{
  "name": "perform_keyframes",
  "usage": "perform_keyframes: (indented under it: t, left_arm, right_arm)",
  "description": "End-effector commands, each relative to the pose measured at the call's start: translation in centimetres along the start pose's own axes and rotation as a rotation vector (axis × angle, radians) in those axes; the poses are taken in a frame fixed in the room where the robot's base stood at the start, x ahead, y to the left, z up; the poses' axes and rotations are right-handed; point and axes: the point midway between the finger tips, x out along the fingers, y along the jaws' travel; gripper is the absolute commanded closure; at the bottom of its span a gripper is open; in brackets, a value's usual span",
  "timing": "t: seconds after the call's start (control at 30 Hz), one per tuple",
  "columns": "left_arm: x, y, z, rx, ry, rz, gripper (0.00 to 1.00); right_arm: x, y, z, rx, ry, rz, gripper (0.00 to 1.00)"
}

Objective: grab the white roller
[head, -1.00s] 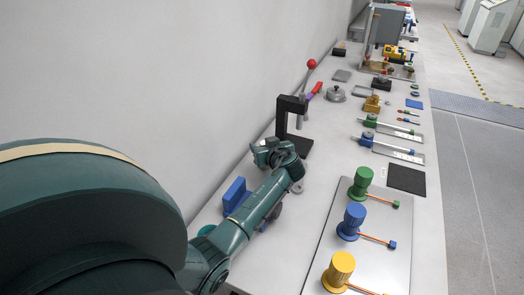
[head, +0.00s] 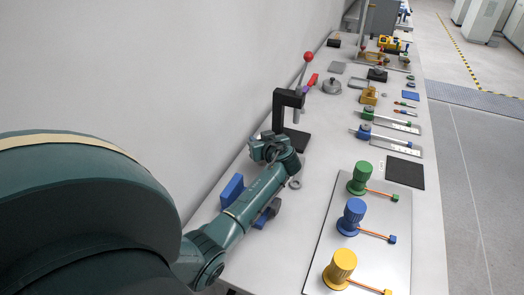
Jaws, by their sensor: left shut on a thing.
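My left gripper (head: 264,146) is at the end of the green arm, just in front of the black press (head: 291,98). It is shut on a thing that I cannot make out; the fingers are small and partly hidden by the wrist. No white roller can be clearly picked out in the head view. My right gripper is not in view.
A blue block (head: 232,191) stands left of my forearm, and a grey ring (head: 295,184) lies to its right. Green (head: 359,178), blue (head: 351,216) and yellow (head: 340,268) fluted parts stand on a pale plate. A black mat (head: 405,172) lies behind them.

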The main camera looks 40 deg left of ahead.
Motion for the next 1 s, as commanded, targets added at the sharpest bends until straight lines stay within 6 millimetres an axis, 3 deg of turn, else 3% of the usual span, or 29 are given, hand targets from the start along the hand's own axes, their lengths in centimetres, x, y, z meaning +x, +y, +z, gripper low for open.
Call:
perform_keyframes:
  t: [0.3, 0.57, 1.0]
  left_arm:
    - [0.0, 0.0, -0.1, -0.001, 0.002, 0.001, 1.0]
    - [-0.1, 0.1, -0.6, -0.004, 0.003, 0.001, 1.0]
    - [-2.8, 0.1, -7.8, -0.006, 0.003, 0.002, 1.0]
  right_arm:
    - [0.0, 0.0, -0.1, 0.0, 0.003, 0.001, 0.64]
    - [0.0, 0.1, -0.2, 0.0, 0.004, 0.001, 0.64]
    - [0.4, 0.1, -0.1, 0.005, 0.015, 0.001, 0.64]
